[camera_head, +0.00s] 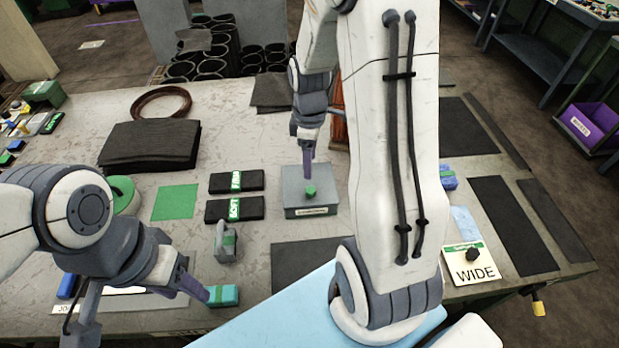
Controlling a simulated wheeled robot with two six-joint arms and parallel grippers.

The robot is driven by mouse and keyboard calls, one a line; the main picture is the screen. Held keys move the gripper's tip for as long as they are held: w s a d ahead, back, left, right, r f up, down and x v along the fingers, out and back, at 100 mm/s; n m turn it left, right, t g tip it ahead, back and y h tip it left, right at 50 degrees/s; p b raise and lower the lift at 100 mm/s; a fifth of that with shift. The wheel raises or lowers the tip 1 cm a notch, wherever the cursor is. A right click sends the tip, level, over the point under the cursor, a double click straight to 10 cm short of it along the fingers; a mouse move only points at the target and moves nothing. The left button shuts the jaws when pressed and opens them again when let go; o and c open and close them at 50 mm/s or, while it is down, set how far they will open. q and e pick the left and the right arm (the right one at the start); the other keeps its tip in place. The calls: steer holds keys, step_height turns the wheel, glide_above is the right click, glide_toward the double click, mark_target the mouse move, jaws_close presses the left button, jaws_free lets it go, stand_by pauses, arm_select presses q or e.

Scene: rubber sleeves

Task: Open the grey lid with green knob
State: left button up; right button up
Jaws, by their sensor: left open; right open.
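The grey lid (295,184) lies flat on a low grey box with a pale label on its front edge. Its green knob (310,191) stands up near the lid's middle. My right gripper (308,168) reaches down from above and behind the knob, open, with its purple fingertips close to the knob; I cannot tell if they touch it. My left gripper (192,288) is open at the lower left, its purple fingertips pointing right, close to a teal block. The far side of the lid is partly hidden by the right gripper.
Black packs (236,181) lie left of the box, with a grey clamp-like tool (226,240) below them. The teal block (224,295) lies beside the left gripper. A dark sheet (300,265) lies in front of the box. My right arm blocks the view to the right.

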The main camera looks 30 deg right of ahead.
mark_target(311, 190)
step_height(311, 190, down, 10)
steer(key=shift+d+f+p, duration=0.15)
steer(key=shift+p, duration=0.3)
jaws_close()
steer(key=shift+s, duration=0.1)
stand_by(1.2)
